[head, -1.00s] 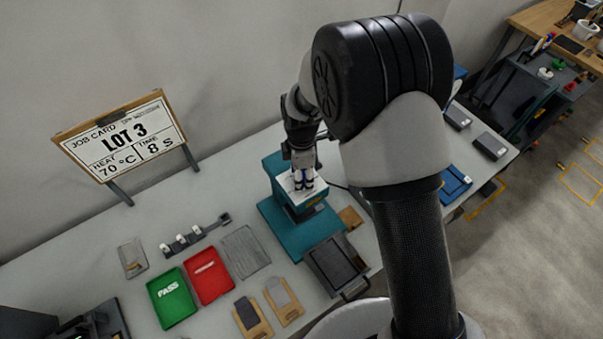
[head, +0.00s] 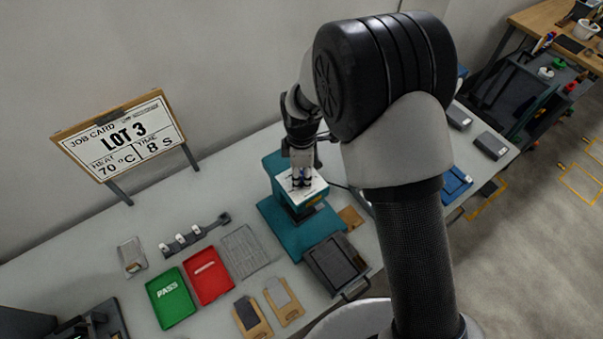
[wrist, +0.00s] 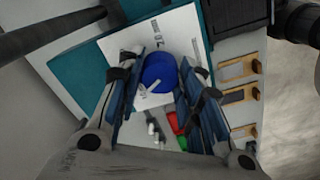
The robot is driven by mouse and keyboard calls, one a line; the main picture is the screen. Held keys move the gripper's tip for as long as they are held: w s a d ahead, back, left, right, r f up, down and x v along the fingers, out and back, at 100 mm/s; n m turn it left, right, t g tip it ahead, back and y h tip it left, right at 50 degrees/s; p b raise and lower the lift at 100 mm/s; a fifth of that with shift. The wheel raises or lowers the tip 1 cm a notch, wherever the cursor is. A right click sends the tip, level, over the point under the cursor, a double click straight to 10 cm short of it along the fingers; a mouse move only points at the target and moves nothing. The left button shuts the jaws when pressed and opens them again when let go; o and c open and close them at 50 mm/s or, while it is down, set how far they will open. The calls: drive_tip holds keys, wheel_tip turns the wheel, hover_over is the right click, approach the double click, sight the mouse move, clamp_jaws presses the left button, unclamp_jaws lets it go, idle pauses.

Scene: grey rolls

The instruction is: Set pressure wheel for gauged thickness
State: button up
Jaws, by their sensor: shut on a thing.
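The teal press (head: 296,232) stands on the bench, with a white printed plate (head: 313,188) on its top. The blue pressure wheel (wrist: 158,72) sits on that plate, with a white pointer mark on it in the wrist view. My gripper (head: 301,182) points down at the press top. In the wrist view my gripper (wrist: 165,75) has its two fingers on either side of the wheel, shut on it.
A job card (head: 122,138) reads LOT 3, 70 °C, 8 s. A green PASS tray (head: 171,297), a red tray (head: 209,274), a grey mesh sheet (head: 244,251) and two wooden holders (head: 283,301) lie left of the press. A dark tray (head: 335,265) sits before it.

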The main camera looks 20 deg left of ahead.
drive_tip(key=m+b, duration=0.2)
drive_tip(key=m, duration=0.5)
drive_tip(key=m+b, duration=0.1)
drive_tip(key=m, duration=0.5)
drive_tip(key=m+b, duration=0.1)
drive_tip(key=m, duration=0.5)
drive_tip(key=shift+m, duration=0.4)
drive_tip(key=m, duration=0.6)
drive_tip(key=shift+m, duration=0.3)
drive_tip(key=o, duration=1.1)
